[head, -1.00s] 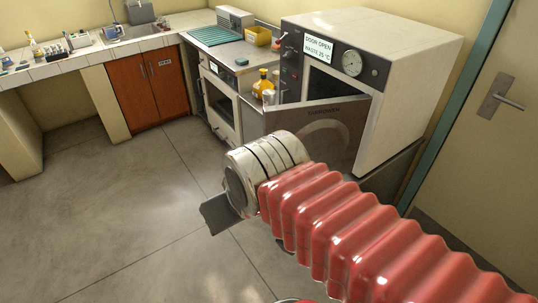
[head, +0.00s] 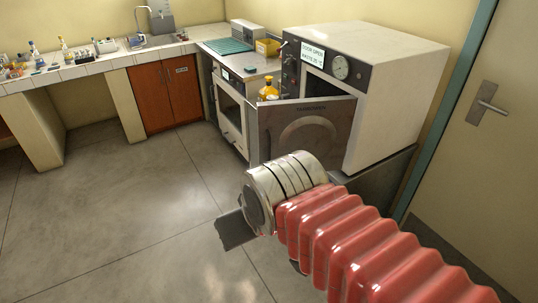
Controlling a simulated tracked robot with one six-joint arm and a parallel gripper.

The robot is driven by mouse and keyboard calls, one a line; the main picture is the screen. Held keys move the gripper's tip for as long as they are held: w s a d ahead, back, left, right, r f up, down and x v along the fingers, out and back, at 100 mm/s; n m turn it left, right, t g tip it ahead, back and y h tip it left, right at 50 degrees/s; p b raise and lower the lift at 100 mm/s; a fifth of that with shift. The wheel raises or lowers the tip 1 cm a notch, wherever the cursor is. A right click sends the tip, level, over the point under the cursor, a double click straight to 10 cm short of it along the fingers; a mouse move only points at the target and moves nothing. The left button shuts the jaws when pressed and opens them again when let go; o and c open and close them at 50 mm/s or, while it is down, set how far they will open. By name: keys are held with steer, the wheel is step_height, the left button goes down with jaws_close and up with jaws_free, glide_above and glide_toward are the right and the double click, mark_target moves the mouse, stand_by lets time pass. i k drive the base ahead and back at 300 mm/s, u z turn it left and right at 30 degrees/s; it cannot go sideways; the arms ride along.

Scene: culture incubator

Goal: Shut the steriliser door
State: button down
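The steriliser (head: 395,105) is a white box with a dark front panel, at the upper right of the head view. Its grey metal door (head: 331,117) stands open, swung out to the left, and a dark gap shows behind its top edge. My gripper (head: 232,230) is at the end of my red bellowed arm, in front of the door and lower in the picture. Only a dark flat finger shows below the metal wrist; the rest is hidden, so I cannot tell how it stands. It appears apart from the door.
An oven-like unit (head: 230,108) stands left of the steriliser, with yellow bottles (head: 268,89) near the open door. A tiled bench (head: 90,68) with glassware runs along the left. A room door (head: 490,150) is at the right. The floor (head: 130,220) is clear.

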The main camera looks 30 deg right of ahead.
mark_target(321, 127)
steer(key=k, duration=0.1)
steer(key=u, duration=0.25)
steer(key=i, duration=1.05)
steer(key=z, duration=0.25)
